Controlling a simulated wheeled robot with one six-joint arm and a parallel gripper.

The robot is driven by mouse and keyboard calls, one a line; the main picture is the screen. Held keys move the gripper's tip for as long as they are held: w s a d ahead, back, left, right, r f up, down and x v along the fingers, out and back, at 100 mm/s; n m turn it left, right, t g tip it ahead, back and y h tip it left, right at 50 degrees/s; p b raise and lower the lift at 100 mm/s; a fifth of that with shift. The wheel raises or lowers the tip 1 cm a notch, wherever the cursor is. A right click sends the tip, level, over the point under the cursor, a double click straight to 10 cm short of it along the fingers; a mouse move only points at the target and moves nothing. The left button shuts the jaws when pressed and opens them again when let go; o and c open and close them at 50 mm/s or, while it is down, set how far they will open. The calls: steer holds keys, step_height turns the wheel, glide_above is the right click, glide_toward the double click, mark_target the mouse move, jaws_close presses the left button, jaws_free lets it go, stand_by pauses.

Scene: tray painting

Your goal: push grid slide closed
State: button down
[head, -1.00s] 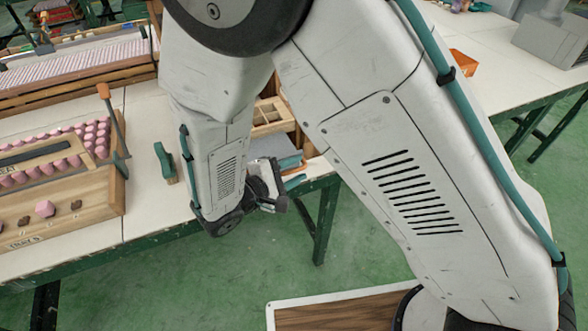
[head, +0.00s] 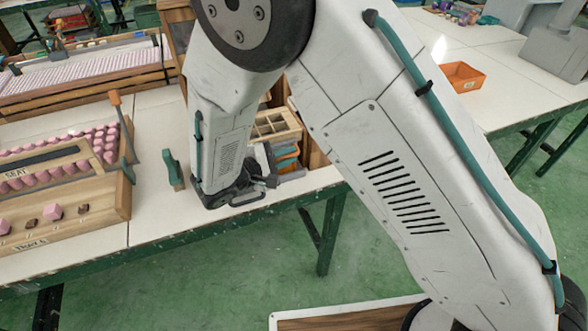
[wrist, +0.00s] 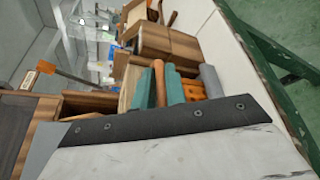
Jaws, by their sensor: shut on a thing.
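A pale wooden grid (head: 277,124) with square compartments shows in the head view. It sits in a dark wooden housing (head: 312,150) at the back of the table's right end. I cannot tell how far it is slid in. My gripper (head: 268,170) is low at the foot of my arm, just in front of the stack below the grid. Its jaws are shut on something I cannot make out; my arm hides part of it. In the wrist view, a dark bolted strip and a pale surface fill the foreground, and the jaw tips do not show clearly.
Teal and orange pieces (head: 288,160) are stacked below the grid. A green upright piece (head: 173,170) stands left of my arm. A wooden tray of pink pieces (head: 60,210) is further left. An orange bin (head: 462,77) is on the right table. The table's green front edge is close.

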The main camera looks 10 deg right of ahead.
steer(key=shift+w+f, duration=0.15)
steer(key=shift+w, duration=0.1)
steer(key=c, duration=1.5)
jaws_free()
steer(key=shift+w, duration=0.1)
steer(key=shift+v, duration=3.9)
steer(key=shift+f, duration=0.1)
